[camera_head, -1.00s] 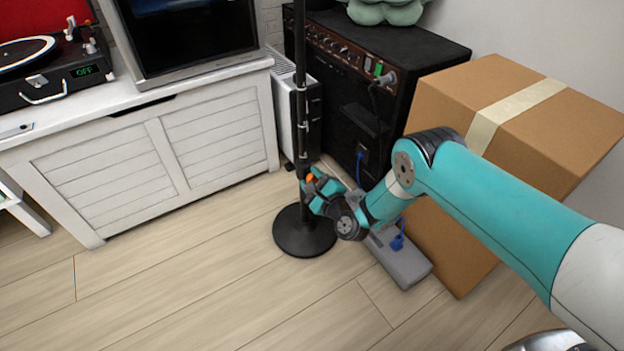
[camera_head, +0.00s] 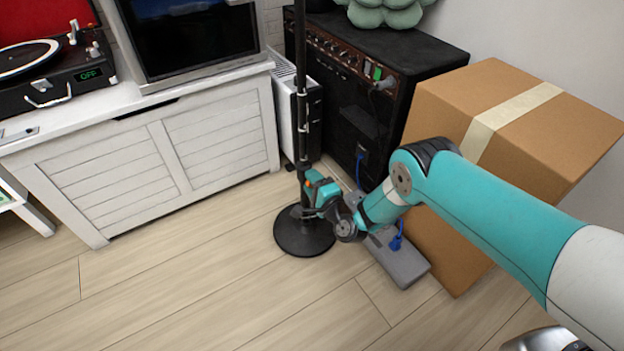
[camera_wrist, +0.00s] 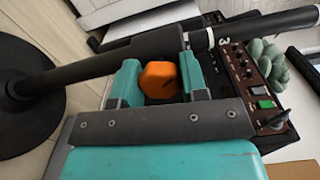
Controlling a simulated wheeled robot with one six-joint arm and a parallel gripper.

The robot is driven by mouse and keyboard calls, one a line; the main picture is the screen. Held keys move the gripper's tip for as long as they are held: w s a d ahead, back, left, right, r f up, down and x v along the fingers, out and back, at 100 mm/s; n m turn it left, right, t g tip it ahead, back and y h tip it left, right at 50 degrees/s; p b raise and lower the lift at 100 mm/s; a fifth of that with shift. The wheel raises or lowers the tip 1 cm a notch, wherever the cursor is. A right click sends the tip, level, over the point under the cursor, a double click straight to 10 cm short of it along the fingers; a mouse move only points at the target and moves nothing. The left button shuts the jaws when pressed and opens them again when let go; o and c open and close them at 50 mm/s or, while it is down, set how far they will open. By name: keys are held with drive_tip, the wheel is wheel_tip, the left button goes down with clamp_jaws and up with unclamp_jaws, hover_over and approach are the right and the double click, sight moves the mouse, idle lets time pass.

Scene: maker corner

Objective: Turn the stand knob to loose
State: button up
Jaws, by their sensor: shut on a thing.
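The stand is a black upright pole (camera_head: 301,70) on a round black base (camera_head: 304,238). In the wrist view its pole (camera_wrist: 98,69) runs across the picture just beyond my fingers. The stand knob (camera_wrist: 158,79) is orange and many-sided, with a small dark mark on its face. My gripper (camera_head: 311,193) is at the pole, low above the base. In the wrist view my gripper (camera_wrist: 160,80) has one teal finger on each side of the knob, shut on it. The head view shows only a little orange there.
A black amplifier (camera_head: 435,52) stands behind the pole, with a cardboard box (camera_head: 480,95) to its right. A grey power strip (camera_head: 405,268) with a blue plug lies near the base. A white cabinet (camera_head: 215,140) is left. The front floor is clear.

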drive_tip(key=n+p, duration=0.2)
drive_tip(key=n, duration=0.3)
drive_tip(key=shift+n, duration=0.3)
drive_tip(key=n+p, duration=0.2)
drive_tip(key=n, duration=0.3)
drive_tip(key=shift+d+p, duration=0.1)
drive_tip(key=shift+p, duration=0.25)
drive_tip(key=n+p, duration=0.2)
drive_tip(key=n, duration=0.3)
drive_tip(key=shift+f+n, duration=0.1)
drive_tip(key=shift+n, duration=0.3)
drive_tip(key=n+p, duration=0.1)
drive_tip(key=n, duration=0.3)
drive_tip(key=shift+n+p, duration=0.35)
drive_tip(key=shift+n, duration=0.05)
drive_tip(key=shift+f, duration=0.1)
drive_tip(key=o, duration=0.9)
drive_tip(key=shift+o, duration=0.2)
drive_tip(key=shift+d, duration=0.1)
